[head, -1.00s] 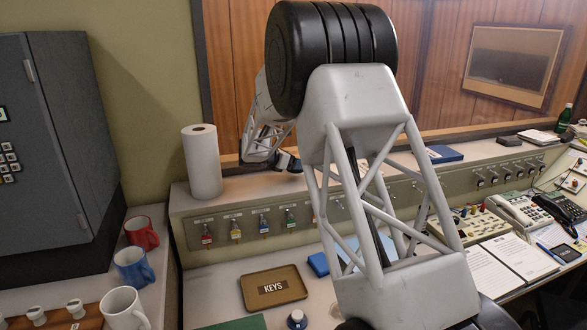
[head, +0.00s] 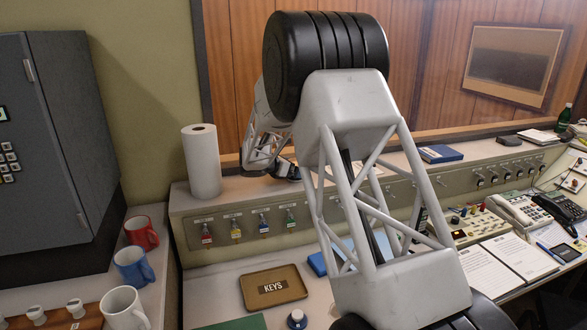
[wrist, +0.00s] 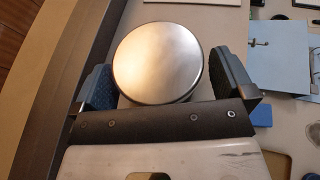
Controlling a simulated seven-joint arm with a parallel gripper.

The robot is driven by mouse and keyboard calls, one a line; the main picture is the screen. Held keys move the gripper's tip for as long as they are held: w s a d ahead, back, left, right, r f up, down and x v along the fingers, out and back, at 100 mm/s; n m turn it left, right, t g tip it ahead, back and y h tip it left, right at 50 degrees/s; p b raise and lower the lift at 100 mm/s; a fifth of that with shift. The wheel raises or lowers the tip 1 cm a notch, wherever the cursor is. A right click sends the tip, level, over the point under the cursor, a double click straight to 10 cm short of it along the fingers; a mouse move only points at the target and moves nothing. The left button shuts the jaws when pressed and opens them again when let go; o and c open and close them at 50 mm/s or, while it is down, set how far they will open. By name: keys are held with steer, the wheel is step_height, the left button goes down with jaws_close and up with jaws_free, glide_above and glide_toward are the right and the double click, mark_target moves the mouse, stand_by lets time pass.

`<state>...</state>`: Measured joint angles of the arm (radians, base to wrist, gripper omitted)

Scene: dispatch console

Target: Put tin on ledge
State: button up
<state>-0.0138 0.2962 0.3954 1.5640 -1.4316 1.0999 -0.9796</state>
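A round tin with a plain silver lid (wrist: 157,63) sits between the two fingers of my gripper (wrist: 162,78) in the wrist view. In the head view my gripper (head: 284,171) is low at the raised ledge (head: 233,190), right of the paper roll, partly behind my arm. I cannot make out the tin there, nor tell whether its hidden base touches the ledge.
A paper roll (head: 202,161) stands on the ledge left of my gripper. A blue book (head: 440,154) lies on it to the right. Coloured key tags hang along its front. A keys tray (head: 273,287) and blue binder (wrist: 277,66) lie on the desk below. The wood-panelled wall is close behind.

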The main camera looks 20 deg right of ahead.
steer(key=shift+r, duration=0.1)
steer(key=v, duration=1.2)
stand_by(0.8)
steer(key=s+d+r+m+g+y, duration=0.1)
steer(key=s+r+m+y, duration=0.2)
steer(key=s, duration=0.7)
steer(key=s+d+r+m+g+y, duration=0.15)
steer(key=s+m, duration=0.25)
steer(key=s, duration=0.5)
steer(key=s+r+m+y, duration=0.1)
steer(key=s+r+m, duration=0.25)
steer(key=s, duration=0.65)
steer(key=s+a+f+m+y, duration=0.1)
steer(key=s+a+m+y, duration=0.1)
steer(key=s, duration=0.8)
steer(key=s+a+f+m+y, duration=0.1)
steer(key=s+a+m+y, duration=0.1)
steer(key=s+m, duration=0.3)
steer(key=s+a+f+m+y, duration=0.2)
steer(key=s+m+y, duration=0.1)
steer(key=s, duration=1.1)
steer(key=shift+s+m+t, duration=0.35)
steer(key=shift+m+t, duration=0.1)
steer(key=shift+m, duration=0.2)
